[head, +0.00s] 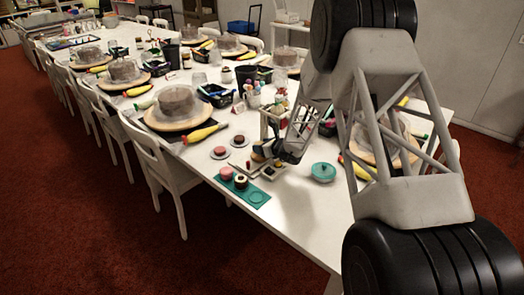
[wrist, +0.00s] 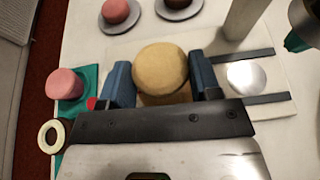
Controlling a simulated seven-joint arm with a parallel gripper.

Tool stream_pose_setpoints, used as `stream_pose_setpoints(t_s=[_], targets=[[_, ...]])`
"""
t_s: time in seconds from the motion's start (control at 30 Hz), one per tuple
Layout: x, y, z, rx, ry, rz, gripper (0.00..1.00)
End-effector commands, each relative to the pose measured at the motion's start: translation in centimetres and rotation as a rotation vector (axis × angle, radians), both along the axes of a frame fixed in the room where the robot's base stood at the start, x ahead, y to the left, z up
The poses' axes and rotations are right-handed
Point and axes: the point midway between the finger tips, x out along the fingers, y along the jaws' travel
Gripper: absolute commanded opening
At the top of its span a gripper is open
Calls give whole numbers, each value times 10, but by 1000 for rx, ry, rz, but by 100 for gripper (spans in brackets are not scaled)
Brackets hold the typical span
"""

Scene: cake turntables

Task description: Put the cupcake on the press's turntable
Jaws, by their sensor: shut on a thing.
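My gripper (wrist: 162,80) is shut on a tan cupcake (wrist: 161,69), with one blue finger on each side of it. In the head view my gripper (head: 268,153) is low over the near part of the table, beside the press (head: 272,124). The press has a pale upright and a white base. In the wrist view a round silver plate (wrist: 246,76), which looks like the press's turntable, lies between two dark rails to the right of the cupcake. The plate is bare. I cannot tell whether the cupcake touches the base under it.
A teal mat (head: 257,197) holds a pink cupcake (head: 226,173) and a dark, cream-ringed one (head: 241,181). Two small cakes on grey saucers (wrist: 180,9) stand behind. A teal lidded pot (head: 323,171) stands to the right. Large cake turntables (head: 187,119) line the table.

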Motion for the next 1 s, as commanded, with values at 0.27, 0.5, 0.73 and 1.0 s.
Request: stream_pose_setpoints(t_s=[0.27,0.5,0.73,1.0], targets=[[0,0,-21,1,-1,0,34],[0,0,-21,1,-1,0,34],[0,0,-24,0,-1,0,62],[0,0,-23,0,-1,0,83]])
